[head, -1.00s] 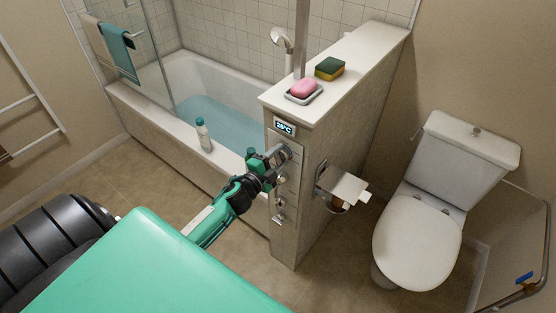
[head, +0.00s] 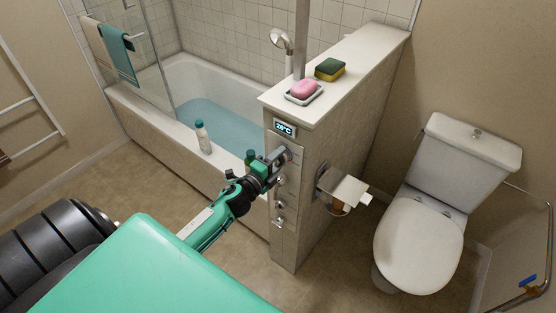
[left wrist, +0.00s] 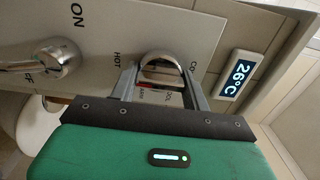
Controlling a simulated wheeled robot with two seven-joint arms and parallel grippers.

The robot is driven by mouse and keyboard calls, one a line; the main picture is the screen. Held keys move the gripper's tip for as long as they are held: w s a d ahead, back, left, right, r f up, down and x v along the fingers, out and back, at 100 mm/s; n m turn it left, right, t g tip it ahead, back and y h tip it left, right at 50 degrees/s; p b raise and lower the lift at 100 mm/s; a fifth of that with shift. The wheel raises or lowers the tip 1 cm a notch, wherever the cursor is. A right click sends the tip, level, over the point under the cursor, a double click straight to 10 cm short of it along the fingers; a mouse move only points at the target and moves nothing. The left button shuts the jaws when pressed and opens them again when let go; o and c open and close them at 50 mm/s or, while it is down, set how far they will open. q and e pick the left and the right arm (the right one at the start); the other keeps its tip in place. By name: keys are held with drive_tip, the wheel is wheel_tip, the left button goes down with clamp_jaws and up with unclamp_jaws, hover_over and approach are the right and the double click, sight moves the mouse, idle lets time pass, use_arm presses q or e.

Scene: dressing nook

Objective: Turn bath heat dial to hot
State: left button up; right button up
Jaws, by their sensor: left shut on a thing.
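The bath heat dial (left wrist: 163,70) is a round chrome knob with a red mark, on a pale panel (head: 285,185) at the end of the half wall. In the left wrist view, HOT is printed left of the dial and COLD, partly hidden, to its right. My left gripper (head: 282,157) is shut on the dial, one finger on each side; the dial also shows a little in the head view (head: 288,154). The display (left wrist: 236,74) beside it reads 26°C in the left wrist view. My right gripper is not in view.
A second chrome knob (left wrist: 55,60) marked ON is beside the dial. A toilet paper holder (head: 342,188) sticks out to the right. Pink soap (head: 304,89) and a sponge (head: 330,69) lie on the half wall. A bottle (head: 203,137) stands on the tub's edge.

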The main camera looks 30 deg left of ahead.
use_arm(q)
drive_tip(key=o, duration=1)
drive_tip(key=shift+c, duration=0.2)
drive_tip(key=s+a+b, duration=0.1)
drive_tip(key=s+b, duration=0.3)
drive_tip(key=s, duration=0.9)
drive_tip(key=shift+s, duration=0.4)
